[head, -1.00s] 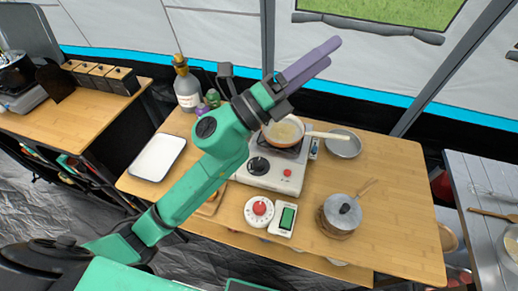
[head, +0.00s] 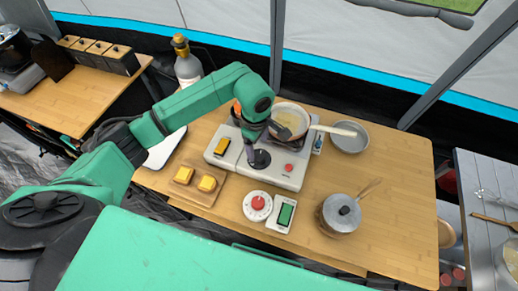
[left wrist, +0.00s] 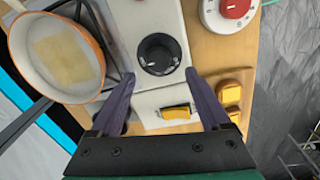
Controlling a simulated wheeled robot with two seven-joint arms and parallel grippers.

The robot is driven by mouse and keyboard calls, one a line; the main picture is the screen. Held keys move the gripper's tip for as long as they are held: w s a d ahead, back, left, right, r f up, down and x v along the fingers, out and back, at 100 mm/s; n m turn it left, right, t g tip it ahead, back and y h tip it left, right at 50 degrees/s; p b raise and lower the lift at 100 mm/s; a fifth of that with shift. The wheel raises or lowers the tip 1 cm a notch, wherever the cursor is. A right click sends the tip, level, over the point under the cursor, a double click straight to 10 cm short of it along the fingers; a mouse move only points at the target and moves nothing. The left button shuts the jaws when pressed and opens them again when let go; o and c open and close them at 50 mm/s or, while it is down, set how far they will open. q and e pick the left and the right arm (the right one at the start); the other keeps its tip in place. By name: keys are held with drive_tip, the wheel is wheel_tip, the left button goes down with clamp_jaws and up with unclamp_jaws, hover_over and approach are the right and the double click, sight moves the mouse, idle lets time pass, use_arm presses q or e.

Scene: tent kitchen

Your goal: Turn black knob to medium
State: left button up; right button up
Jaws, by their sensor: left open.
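The black knob (left wrist: 158,54) is on the front panel of a white stove (head: 285,170). In the left wrist view its white pointer mark shows, but I cannot read the setting. In the head view the knob (head: 260,159) is partly hidden by my left gripper (head: 250,152). In the left wrist view the purple fingers of my left gripper (left wrist: 158,92) are open, one to each side below the knob, and nothing is between them. I cannot tell from the pictures if a finger touches the stove. My right gripper is not in view.
A pan (head: 290,117) sits on the burner, its handle pointing right.

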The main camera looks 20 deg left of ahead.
sight(259, 155)
use_arm(q)
drive_tip(key=f, duration=0.3)
drive_tip(key=f+p, duration=0.1)
drive_tip(key=f, duration=0.1)
drive_tip(key=shift+w+d+f, duration=0.1)
drive_tip(key=shift+w, duration=0.15)
drive_tip(key=shift+f, duration=0.25)
clamp_jaws()
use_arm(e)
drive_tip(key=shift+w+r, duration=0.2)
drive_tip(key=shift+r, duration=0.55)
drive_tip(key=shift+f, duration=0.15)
